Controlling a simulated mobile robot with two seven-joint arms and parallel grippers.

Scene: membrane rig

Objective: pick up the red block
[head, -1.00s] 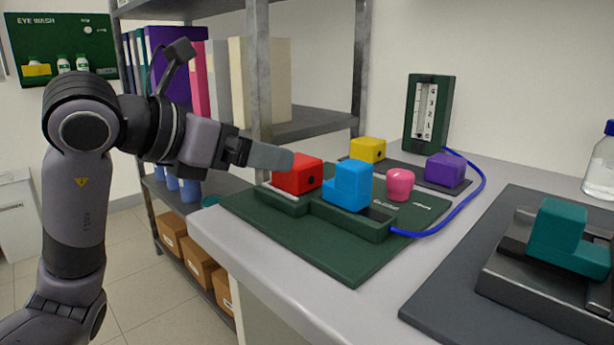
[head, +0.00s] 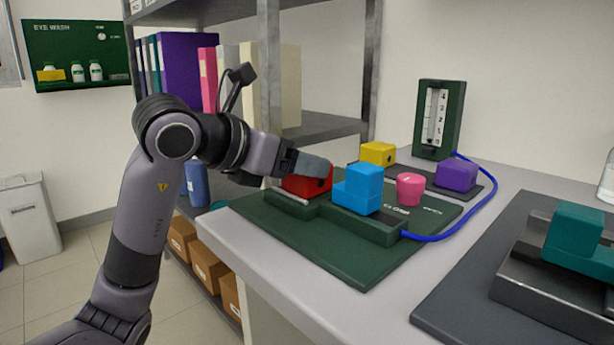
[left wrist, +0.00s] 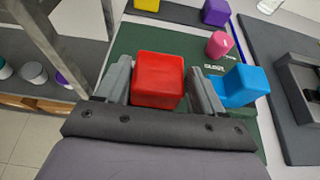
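The red block (head: 308,186) sits at the left end of the dark green rig base, partly hidden by my left gripper (head: 310,167) in the head view. In the left wrist view the red block (left wrist: 158,78) lies between the two fingers of my left gripper (left wrist: 160,88), one on each side. The fingers are spread wide, close beside the block; a thin gap shows on the right side. Contact on the left side is hard to judge. My right gripper is not in view.
A blue stepped block (head: 358,190) stands just right of the red block on the rig. A pink knob (head: 410,189), a yellow block (head: 378,153) and a purple block (head: 457,177) are beyond. A blue tube (head: 484,207) curves at the right. Shelf posts (head: 268,80) stand behind.

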